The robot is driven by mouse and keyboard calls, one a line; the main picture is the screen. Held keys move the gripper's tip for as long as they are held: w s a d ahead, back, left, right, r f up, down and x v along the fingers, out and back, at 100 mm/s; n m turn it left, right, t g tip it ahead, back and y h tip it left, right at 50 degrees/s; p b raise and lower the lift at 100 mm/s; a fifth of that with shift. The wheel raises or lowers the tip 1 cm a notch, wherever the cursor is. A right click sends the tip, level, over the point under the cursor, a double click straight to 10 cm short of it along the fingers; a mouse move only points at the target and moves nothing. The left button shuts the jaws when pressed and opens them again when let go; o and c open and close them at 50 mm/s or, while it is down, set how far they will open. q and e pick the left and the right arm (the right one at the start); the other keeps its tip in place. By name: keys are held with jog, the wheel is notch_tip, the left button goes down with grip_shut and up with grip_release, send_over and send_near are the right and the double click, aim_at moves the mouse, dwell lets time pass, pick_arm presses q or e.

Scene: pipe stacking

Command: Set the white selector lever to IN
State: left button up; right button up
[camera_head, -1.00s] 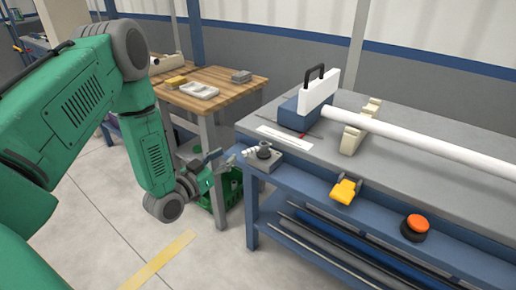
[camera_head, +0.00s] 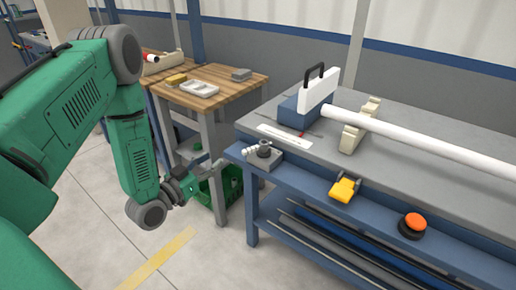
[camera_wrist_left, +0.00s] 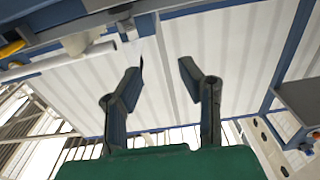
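The white selector lever (camera_head: 250,151) sticks out to the left from a dark round knob (camera_head: 264,147) on a grey block at the near left corner of the blue-edged bench. Any IN marking is too small to read. My left gripper (camera_head: 212,172) hangs left of the block and lower than it, in front of the green crate, clear of the lever. In the left wrist view its two dark fingers (camera_wrist_left: 162,72) stand apart with nothing between them. My right gripper is in neither view.
A yellow pedal-like part (camera_head: 344,189) and an orange button (camera_head: 415,222) sit along the front edge. A green crate (camera_head: 228,185) stands under the wooden table (camera_head: 225,88).

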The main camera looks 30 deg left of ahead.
pick_arm(q)
jog(key=s, duration=1.2)
jog(key=shift+a+f, duration=0.3)
jog(key=shift+a, duration=0.15)
